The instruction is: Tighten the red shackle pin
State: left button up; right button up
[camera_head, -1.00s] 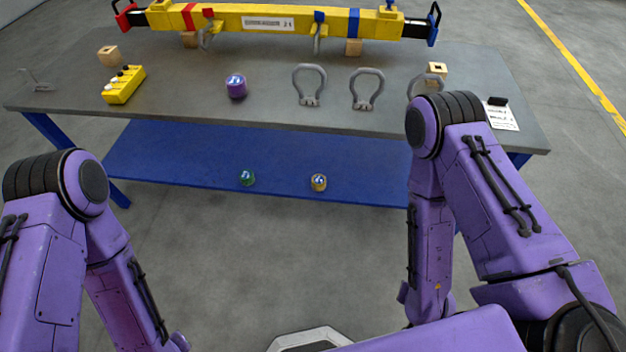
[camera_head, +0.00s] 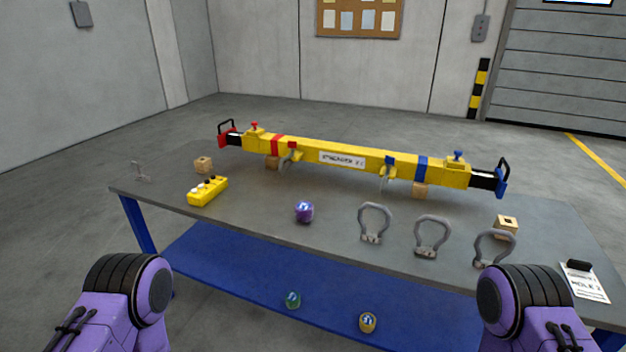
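A yellow beam (camera_head: 345,158) lies across the back of the table on wooden blocks, with a red band near its left end and a blue band near its right. Two small red parts show on it: a red knob (camera_head: 254,126) on top near the left end and a red piece (camera_head: 292,145) above a grey metal fitting (camera_head: 289,156). I cannot tell which is the shackle pin, or how tight either sits. Three loose grey shackles (camera_head: 375,222) stand on the table's right half. Only my purple arm links show at the bottom; both grippers are out of view.
The grey table (camera_head: 255,222) also holds a yellow button box (camera_head: 208,191), a purple round object (camera_head: 304,211), small wooden blocks (camera_head: 203,164) and a clipboard (camera_head: 583,281). Green (camera_head: 292,299) and yellow (camera_head: 367,321) round objects sit on the blue lower shelf (camera_head: 235,268).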

aim_at(292, 145)
jog(key=u, duration=2.1)
jog(key=i, duration=2.55)
jog(key=z, duration=3.15)
